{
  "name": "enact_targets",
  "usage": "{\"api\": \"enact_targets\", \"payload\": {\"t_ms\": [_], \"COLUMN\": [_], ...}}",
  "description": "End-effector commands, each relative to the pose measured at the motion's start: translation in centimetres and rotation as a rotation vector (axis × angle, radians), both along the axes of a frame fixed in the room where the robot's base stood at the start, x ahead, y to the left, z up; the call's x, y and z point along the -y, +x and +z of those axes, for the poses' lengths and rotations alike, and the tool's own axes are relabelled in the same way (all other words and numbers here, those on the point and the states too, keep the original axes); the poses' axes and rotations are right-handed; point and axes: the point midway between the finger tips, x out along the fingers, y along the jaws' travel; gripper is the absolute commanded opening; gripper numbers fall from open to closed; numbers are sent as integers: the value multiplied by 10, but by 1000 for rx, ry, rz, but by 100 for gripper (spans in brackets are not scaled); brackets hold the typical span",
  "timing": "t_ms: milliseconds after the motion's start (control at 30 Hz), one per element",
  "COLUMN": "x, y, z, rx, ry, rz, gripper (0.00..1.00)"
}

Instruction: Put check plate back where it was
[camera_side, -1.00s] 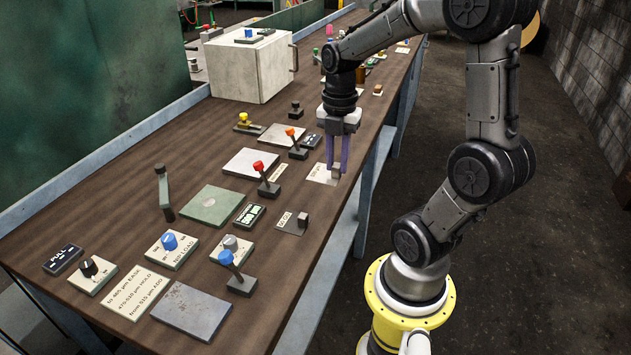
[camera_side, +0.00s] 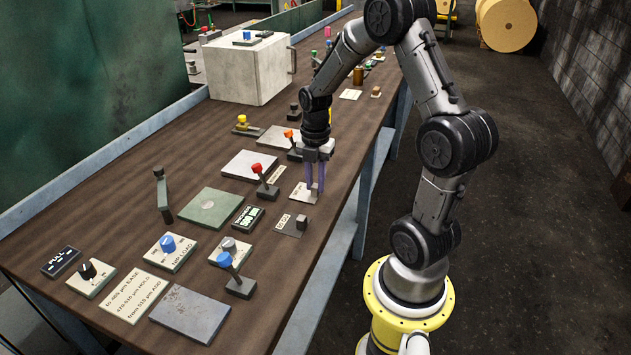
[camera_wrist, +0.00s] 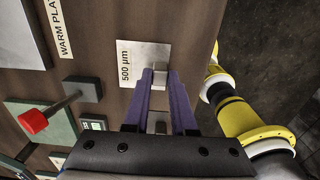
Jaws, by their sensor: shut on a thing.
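The check plate (camera_side: 299,194) is a small pale plate with "500 µm" on it and a grey block handle. It is near the bench's right edge in the side view, and the wrist view shows its label side (camera_wrist: 136,58). My gripper (camera_side: 315,188) points down over it, its purple fingers shut on the grey block (camera_wrist: 159,77). The plate looks level and close to the bench top; I cannot tell whether it touches. The fingers hide part of the block in the side view.
A red-knobbed lever (camera_side: 258,168) and a small display (camera_side: 248,218) stand to the left. The bench's right edge (camera_side: 346,213) is close. A white box (camera_side: 247,75) stands farther back.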

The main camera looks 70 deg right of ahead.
Motion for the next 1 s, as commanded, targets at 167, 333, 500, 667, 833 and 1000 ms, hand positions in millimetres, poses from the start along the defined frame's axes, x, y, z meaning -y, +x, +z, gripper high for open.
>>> {"api": "enact_targets", "payload": {"t_ms": [167,333,500,667,833,1000], "x": [0,0,0,0,0,0], "y": [0,0,0,0,0,0], "z": [0,-4,-3,-3,0,19], "rx": [0,-1,-1,-1,0,2], "ry": [0,1,1,1,0,-2], "rz": [0,0,0,0,0,0], "gripper": [0,26,54,54,54,54]}}
